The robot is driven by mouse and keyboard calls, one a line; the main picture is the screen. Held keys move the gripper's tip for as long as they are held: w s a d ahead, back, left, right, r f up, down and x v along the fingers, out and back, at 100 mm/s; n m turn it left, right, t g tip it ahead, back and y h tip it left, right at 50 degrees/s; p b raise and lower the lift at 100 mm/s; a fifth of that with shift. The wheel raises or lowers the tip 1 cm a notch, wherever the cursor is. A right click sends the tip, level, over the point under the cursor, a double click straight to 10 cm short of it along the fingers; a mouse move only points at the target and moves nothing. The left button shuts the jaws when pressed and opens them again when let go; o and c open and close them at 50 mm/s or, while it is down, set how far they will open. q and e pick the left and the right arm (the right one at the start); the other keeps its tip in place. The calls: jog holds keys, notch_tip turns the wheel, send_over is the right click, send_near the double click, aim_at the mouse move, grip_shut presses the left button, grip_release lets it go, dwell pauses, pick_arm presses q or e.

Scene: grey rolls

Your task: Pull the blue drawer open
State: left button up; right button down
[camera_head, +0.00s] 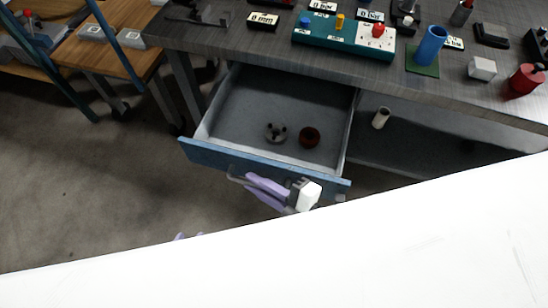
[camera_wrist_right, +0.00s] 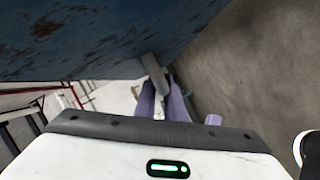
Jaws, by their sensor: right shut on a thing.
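The blue drawer (camera_head: 215,155) under the grey workbench stands well open, and its grey inside shows. In the right wrist view its worn blue front (camera_wrist_right: 90,35) fills the top. My right gripper (camera_head: 253,182) is at the drawer front, its purple fingers shut on the grey handle (camera_head: 236,177). The handle (camera_wrist_right: 154,68) also shows between the fingertips in the right wrist view.
A grey round part (camera_head: 275,132) and a dark red ring (camera_head: 309,137) lie in the drawer. A white roll (camera_head: 381,118) lies on the shelf to the right. The workbench (camera_head: 230,40) holds several items. Bare floor (camera_head: 80,190) is at left.

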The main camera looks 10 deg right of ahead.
pick_arm(q)
jog(key=shift+w, duration=0.1)
pick_arm(e)
jog(key=shift+s, duration=0.1)
jog(key=c, duration=2.1)
grip_release()
pick_arm(q)
jog(key=shift+w+r, duration=0.1)
jog(key=shift+w, duration=0.05)
jog(key=shift+s, duration=0.2)
pick_arm(e)
jog(key=v, duration=1)
jog(key=shift+s+d, duration=0.1)
